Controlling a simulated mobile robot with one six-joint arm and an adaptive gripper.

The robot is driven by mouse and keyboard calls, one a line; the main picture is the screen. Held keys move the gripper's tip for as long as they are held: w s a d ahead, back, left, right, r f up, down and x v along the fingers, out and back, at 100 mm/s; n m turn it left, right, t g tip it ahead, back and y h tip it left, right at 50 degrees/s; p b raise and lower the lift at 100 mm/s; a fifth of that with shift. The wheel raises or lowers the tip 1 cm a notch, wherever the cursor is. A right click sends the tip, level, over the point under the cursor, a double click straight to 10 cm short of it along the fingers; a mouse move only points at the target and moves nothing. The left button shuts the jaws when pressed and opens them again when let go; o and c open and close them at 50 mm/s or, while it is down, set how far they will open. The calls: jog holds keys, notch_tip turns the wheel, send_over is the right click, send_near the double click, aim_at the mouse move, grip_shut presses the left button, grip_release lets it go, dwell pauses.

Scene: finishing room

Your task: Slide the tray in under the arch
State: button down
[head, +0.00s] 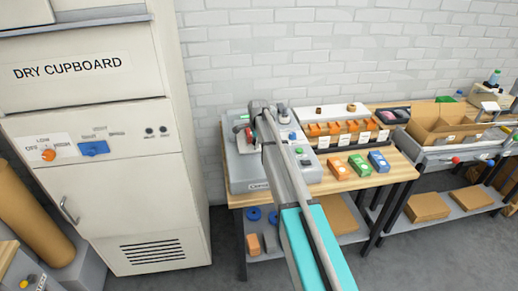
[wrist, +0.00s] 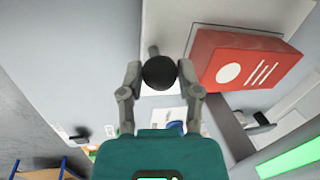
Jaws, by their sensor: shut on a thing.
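My gripper (wrist: 160,74) is shut on a round black knob (wrist: 159,71) at the end of a short grey stem, with one finger on each side. A pale plate (wrist: 163,22) lies behind the knob; I cannot tell for sure whether it is the tray. A red block (wrist: 243,60) with a white disc and white stripes is just right of the right finger. In the head view my gripper (head: 262,108) is over the back of a grey machine (head: 247,172) on the wooden bench. My arm hides much of the machine. No arch shows clearly.
Orange bins (head: 338,127) and orange, green and blue boxes (head: 359,165) stand on the bench right of the machine. A cardboard box (head: 440,122) is farther right. The dry cupboard (head: 95,130) stands close on the left, and a brick wall is behind.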

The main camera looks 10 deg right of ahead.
jog(key=shift+w, duration=0.7)
jog(key=shift+c, duration=1.5)
grip_release()
jog(key=shift+w, duration=0.1)
jog(key=shift+r, duration=0.1)
